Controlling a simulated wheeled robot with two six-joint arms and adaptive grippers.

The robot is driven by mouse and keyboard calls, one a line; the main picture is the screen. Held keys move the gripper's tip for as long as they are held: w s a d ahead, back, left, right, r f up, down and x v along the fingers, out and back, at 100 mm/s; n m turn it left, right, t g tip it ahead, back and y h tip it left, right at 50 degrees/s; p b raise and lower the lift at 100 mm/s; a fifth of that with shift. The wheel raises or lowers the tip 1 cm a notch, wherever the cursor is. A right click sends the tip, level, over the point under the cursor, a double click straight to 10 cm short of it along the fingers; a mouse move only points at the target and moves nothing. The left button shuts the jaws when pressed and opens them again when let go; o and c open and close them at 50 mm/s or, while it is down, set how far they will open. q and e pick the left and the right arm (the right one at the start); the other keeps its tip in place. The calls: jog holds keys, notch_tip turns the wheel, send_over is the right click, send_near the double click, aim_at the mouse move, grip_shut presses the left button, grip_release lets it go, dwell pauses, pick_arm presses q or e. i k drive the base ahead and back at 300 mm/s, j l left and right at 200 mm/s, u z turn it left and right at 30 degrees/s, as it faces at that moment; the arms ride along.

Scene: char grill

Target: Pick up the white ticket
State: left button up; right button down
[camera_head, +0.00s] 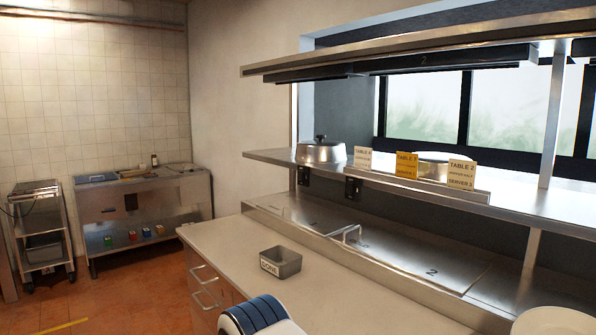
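A white ticket (362,158) reading "TABLE 4" stands upright at the left end of a metal ticket rail (425,184) on the front edge of the middle steel shelf. A yellow ticket (406,165) reading "TABLE 1" stands to its right. A pale tan ticket (462,172) reading "TABLE 2" and "SERVER 3" stands further right. Smaller print on the tickets is hard to read. Neither of my grippers shows in the head view.
A grey bin (281,262) labelled "DONE" sits on the counter (345,300). A blue and white rounded object (258,315) is cut off at the bottom edge.

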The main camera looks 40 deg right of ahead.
aim_at(363, 161)
jog(key=i+z, duration=0.35)
jog(key=i+j+z, duration=0.5)
jog(key=i+z, duration=0.2)
